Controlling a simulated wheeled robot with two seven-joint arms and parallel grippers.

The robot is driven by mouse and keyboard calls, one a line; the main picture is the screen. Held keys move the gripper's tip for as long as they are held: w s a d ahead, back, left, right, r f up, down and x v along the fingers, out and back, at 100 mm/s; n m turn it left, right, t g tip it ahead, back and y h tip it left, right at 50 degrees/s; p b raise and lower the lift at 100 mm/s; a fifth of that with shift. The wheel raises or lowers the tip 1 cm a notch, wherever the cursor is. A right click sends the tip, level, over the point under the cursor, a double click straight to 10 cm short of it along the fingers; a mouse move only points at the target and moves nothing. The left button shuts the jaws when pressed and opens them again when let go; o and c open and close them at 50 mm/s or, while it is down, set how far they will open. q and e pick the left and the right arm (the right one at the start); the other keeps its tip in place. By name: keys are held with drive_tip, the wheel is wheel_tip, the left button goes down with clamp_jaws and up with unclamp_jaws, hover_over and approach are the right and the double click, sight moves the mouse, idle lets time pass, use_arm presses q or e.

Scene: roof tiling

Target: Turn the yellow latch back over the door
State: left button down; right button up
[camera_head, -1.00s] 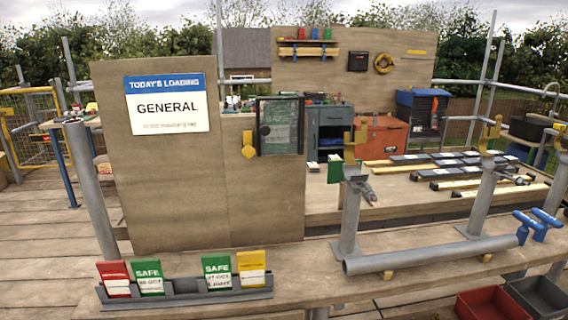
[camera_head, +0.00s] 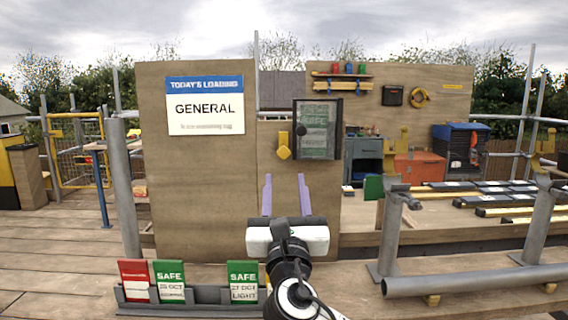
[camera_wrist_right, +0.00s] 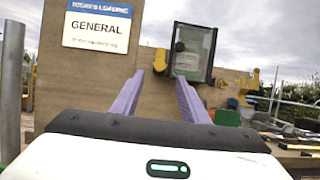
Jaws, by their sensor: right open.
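The yellow latch (camera_head: 284,144) is on the plywood board, just left of the small dark-framed door (camera_head: 318,129) with a clear green-tinted pane. It hangs beside the door, not across it. In the right wrist view the latch (camera_wrist_right: 160,60) shows at the left edge of the door (camera_wrist_right: 192,53). My right gripper (camera_head: 286,180) is in front of the board, below the latch and door. Its two purple fingers are apart and hold nothing. They also show in the right wrist view (camera_wrist_right: 158,92). My left gripper is not in view.
A "GENERAL" loading sign (camera_head: 205,106) is on the board, left of the latch. Below, a grey rack (camera_head: 200,305) holds red and green cards. The space before the door is clear.

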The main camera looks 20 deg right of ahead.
sight(283, 153)
drive_tip(key=x, duration=0.9)
drive_tip(key=shift+w+d, duration=0.1)
drive_tip(key=shift+w, duration=0.3)
drive_tip(key=c, duration=1)
